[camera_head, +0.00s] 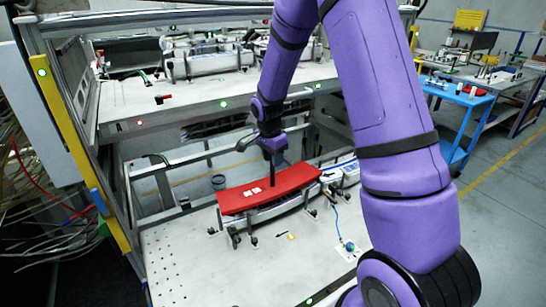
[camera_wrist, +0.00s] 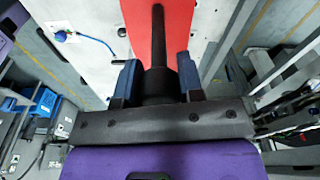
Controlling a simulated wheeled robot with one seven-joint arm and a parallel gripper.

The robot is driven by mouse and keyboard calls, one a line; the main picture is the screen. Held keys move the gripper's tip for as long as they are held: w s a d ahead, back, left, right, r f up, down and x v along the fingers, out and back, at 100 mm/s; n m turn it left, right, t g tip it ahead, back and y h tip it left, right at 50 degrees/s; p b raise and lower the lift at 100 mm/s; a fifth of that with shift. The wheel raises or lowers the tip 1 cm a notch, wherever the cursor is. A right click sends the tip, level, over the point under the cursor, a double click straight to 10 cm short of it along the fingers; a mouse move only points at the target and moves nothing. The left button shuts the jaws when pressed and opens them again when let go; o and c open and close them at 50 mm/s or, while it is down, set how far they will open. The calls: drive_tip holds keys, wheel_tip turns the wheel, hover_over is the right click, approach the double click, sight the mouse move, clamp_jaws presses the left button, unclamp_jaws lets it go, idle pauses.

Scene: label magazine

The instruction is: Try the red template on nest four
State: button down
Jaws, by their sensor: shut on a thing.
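The red template (camera_head: 240,198) is a long, slightly bent red plate with white labels near its middle. In the head view it lies over a metal nest (camera_head: 262,216) on clamps on the lower white table. I cannot tell whether it is fully seated. A dark upright handle stands on the template. My gripper (camera_head: 272,152) is above it, shut on the handle's top. In the wrist view the blue fingers of my gripper (camera_wrist: 156,85) flank the dark handle (camera_wrist: 158,40), with the red template (camera_wrist: 180,25) beyond. Nest numbers are not readable.
Another nest (camera_head: 340,175) adjoins on the right, partly behind my arm. An upper shelf (camera_head: 200,105) with fixtures stands behind. A yellow post (camera_head: 75,150) bounds the left. The front of the lower table (camera_head: 220,265) is mostly clear. A blue cart (camera_head: 455,115) stands at right.

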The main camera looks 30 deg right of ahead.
drive_tip(key=shift+f, duration=0.35)
drive_tip(key=c, duration=0.7)
unclamp_jaws()
drive_tip(key=shift+o, duration=0.2)
drive_tip(key=r, duration=0.6)
drive_tip(key=a+r, duration=0.1)
drive_tip(key=r, duration=0.2)
drive_tip(key=shift+s+a+r, duration=0.1)
drive_tip(key=shift+r, duration=0.25)
drive_tip(key=shift+s+a+r, duration=0.1)
drive_tip(key=shift+r, duration=0.65)
drive_tip(key=s+a+r+n+t+y, duration=0.1)
drive_tip(key=s+a+r+n+t, duration=0.15)
drive_tip(key=s+r+n, duration=0.65)
drive_tip(key=s+a+r+n+t, duration=0.1)
drive_tip(key=s+a+r+n, duration=0.15)
drive_tip(key=s+r, duration=0.8)
drive_tip(key=s+a+f+n+t, duration=0.1)
drive_tip(key=s+n, duration=0.3)
drive_tip(key=s, duration=0.7)
drive_tip(key=shift+s+a+f, duration=0.35)
drive_tip(key=shift+a+f, duration=0.05)
drive_tip(key=shift+f, duration=0.3)
